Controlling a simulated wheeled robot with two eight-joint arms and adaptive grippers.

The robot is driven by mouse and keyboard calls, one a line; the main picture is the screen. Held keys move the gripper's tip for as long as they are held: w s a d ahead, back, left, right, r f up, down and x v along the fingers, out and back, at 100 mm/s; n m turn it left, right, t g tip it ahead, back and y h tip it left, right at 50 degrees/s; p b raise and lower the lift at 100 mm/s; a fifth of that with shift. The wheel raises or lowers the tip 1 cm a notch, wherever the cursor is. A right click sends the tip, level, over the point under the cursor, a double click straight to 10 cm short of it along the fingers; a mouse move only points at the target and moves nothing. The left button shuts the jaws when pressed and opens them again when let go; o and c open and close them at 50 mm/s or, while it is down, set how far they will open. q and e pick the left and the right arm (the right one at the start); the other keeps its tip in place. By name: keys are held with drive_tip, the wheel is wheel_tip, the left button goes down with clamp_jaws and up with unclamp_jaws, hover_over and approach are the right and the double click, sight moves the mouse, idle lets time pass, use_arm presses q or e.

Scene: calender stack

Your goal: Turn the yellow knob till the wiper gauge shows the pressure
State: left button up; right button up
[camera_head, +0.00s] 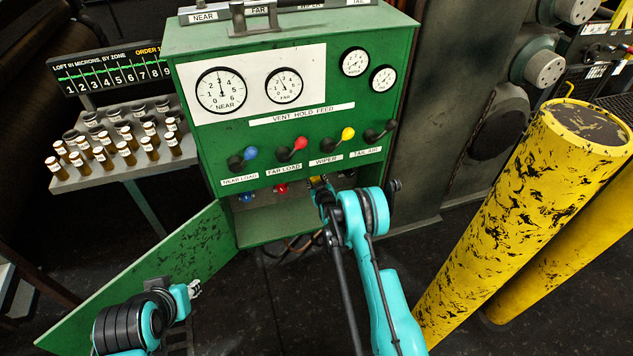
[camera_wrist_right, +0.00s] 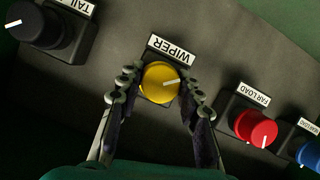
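The yellow knob (camera_wrist_right: 158,84) sits under a WIPER label in the right wrist view, its white mark pointing right. My right gripper (camera_wrist_right: 160,80) has one finger on each side of it, the tips appearing to touch its sides. In the head view my right gripper (camera_head: 318,184) reaches into the low opening of the green cabinet (camera_head: 212,128) and mostly hides the knob. The small wiper gauge (camera_head: 355,62) is on the cabinet's upper right; its reading is too small to tell. My left gripper (camera_head: 195,288) is near the open green door, its fingers too small to judge.
A red knob (camera_wrist_right: 256,128), a blue knob (camera_wrist_right: 311,154) and a black TAIL knob (camera_wrist_right: 40,25) flank the yellow one. Coloured levers (camera_head: 294,148) stick out above the opening. The cabinet door (camera_head: 150,280) hangs open leftward. A yellow post (camera_head: 520,220) stands at right.

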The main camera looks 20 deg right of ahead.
drive_tip(key=shift+c, duration=1.2)
drive_tip(key=shift+m+y, duration=0.3)
drive_tip(key=shift+m, duration=0.1)
drive_tip(key=o, duration=1.2)
drive_tip(key=shift+c, duration=0.2)
drive_tip(key=v, duration=0.7)
drive_tip(key=shift+s, duration=0.25)
